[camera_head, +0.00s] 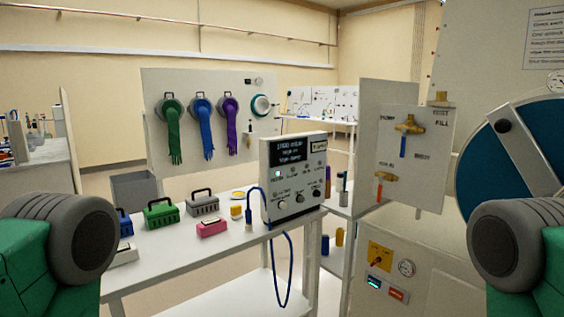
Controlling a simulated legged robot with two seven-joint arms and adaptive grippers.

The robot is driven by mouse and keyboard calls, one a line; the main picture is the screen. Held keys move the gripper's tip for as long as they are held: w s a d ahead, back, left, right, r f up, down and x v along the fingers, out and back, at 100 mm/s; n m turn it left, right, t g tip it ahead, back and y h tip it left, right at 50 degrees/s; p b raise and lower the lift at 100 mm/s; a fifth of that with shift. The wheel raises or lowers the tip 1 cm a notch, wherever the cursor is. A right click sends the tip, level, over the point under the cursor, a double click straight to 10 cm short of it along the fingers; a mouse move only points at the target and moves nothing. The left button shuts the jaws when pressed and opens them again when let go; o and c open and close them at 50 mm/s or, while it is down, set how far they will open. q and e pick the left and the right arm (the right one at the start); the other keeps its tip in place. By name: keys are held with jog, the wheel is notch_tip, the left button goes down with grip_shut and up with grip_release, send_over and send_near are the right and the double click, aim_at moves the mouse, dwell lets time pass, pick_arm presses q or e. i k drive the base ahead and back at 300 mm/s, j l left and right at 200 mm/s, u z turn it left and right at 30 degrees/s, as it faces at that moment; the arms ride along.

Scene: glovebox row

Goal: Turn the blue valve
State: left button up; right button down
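The blue valve has a brass body with a blue lever (403,147) hanging straight down. It is on the upper part of a white panel (430,185) at the right of the head view. A second brass valve (386,177) with an orange-red lever is below it and to the left. Neither of my grippers is in view. Only green and grey parts of my arms show at the lower left and lower right corners, well apart from the valves.
A white bench (165,262) holds small coloured cases and a grey control box (293,178) with a looped blue cable. Green, blue and purple gloves hang on a board (180,85) behind. A large round blue port (515,155) is at the right.

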aim_at(404, 129)
jog(key=z, duration=1.4)
jog(key=i+j+u, duration=0.15)
jog(key=i+u, duration=0.6)
jog(key=i, duration=0.15)
